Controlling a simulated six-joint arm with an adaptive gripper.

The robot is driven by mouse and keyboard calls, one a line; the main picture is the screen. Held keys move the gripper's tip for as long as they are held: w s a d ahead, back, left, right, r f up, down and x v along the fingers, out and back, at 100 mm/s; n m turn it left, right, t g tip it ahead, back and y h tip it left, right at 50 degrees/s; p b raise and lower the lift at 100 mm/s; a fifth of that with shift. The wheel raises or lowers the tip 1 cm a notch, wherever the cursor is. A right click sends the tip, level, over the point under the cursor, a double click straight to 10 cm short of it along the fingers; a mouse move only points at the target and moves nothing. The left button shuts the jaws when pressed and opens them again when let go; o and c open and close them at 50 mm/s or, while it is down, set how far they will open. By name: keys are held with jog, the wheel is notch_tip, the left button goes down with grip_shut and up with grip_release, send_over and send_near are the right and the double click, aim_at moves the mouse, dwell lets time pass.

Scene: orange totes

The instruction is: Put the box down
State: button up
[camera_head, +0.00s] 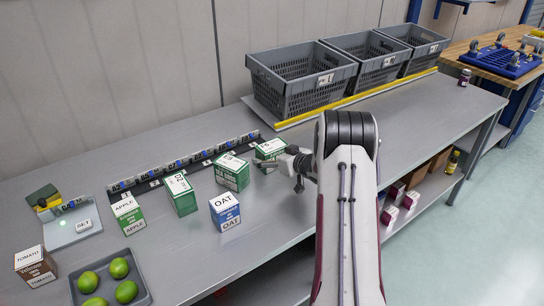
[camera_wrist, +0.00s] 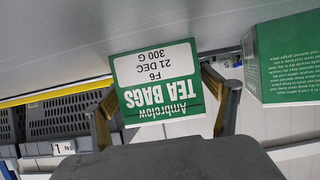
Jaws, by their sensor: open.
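The green and white tea bags box (camera_wrist: 165,85) is between the two fingers of my gripper (camera_wrist: 162,95) in the wrist view, its label upside down there. In the head view the same box (camera_head: 269,148) is at the right end of the row of boxes, by the dark rail. My gripper (camera_head: 276,163) is open, with one finger to each side of the box. The underside of the box is hidden, so I cannot tell whether it fully rests on the table.
Another green box (camera_head: 232,173) stands close to the left and shows in the wrist view (camera_wrist: 288,62). Further left are a green box (camera_head: 180,194), an oat box (camera_head: 225,211) and an apple box (camera_head: 128,215). Grey crates (camera_head: 300,80) stand behind.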

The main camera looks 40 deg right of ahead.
jog(key=shift+v, duration=5.95)
jog(key=shift+r, duration=0.1)
jog(key=a+r+g+h, duration=0.25)
jog(key=a+r, duration=0.25)
jog(key=r, duration=0.6)
jog(key=s+a+r+m+g+h, duration=0.1)
jog(key=s+a+r+h, duration=0.1)
jog(key=s+a+r, duration=0.6)
jog(key=s+a+f+g+y, duration=0.1)
jog(key=s+a+g+y, duration=0.1)
jog(key=s+a, duration=0.9)
jog(key=s+a+f+n+g+y, duration=0.1)
jog(key=s+a+f+g+y, duration=0.1)
jog(key=s+a, duration=1)
jog(key=s, duration=0.3)
jog(key=shift+s, duration=0.3)
jog(key=shift+f+g+y, duration=0.15)
jog(key=shift+g+y, duration=0.1)
